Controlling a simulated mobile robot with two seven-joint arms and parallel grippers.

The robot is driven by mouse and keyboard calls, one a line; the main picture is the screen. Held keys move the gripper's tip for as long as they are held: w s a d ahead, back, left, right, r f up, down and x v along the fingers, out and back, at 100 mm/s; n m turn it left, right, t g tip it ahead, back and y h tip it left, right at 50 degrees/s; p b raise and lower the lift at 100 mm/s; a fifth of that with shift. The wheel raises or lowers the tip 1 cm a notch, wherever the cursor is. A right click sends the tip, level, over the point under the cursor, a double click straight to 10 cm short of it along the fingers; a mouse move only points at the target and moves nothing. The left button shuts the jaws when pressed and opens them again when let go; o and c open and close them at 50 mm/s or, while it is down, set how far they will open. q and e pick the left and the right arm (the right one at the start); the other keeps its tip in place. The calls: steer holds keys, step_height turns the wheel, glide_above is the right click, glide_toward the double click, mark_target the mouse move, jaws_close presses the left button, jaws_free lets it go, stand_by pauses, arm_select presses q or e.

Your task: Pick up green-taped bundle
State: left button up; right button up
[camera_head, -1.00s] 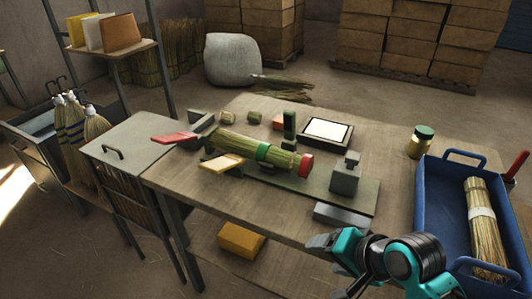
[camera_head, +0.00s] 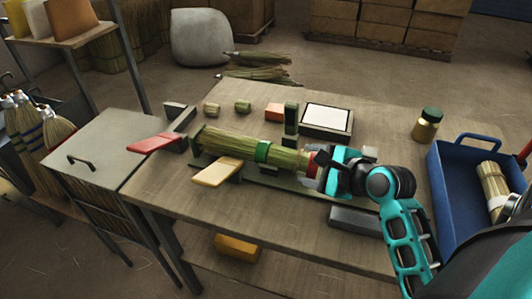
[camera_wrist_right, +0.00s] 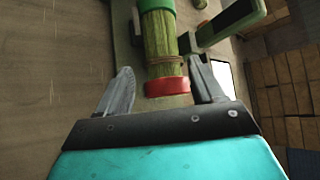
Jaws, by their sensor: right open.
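In the right wrist view the open fingers (camera_wrist_right: 162,88) stand to either side of the red band (camera_wrist_right: 167,86), with the bundle (camera_wrist_right: 161,38) running away from the gripper. The right finger looks close to the bundle and the left one is apart from it. My left gripper is not in view.
A blue tray (camera_head: 439,208) at the right holds another straw bundle with a white band (camera_head: 494,184). A jar (camera_head: 427,125) stands at the back right. A framed white panel (camera_head: 326,119), a green post (camera_head: 291,118) and a red handle (camera_head: 155,142) are near the bundle.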

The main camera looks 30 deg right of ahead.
mark_target(297, 160)
steer(key=x, duration=0.2)
steer(key=b+x, duration=0.1)
steer(key=x, duration=0.4)
steer(key=shift+w+d+f, duration=0.2)
steer(key=shift+w, duration=0.05)
steer(key=shift+c, duration=0.2)
steer(key=shift+r, duration=0.1)
steer(key=c, duration=0.8)
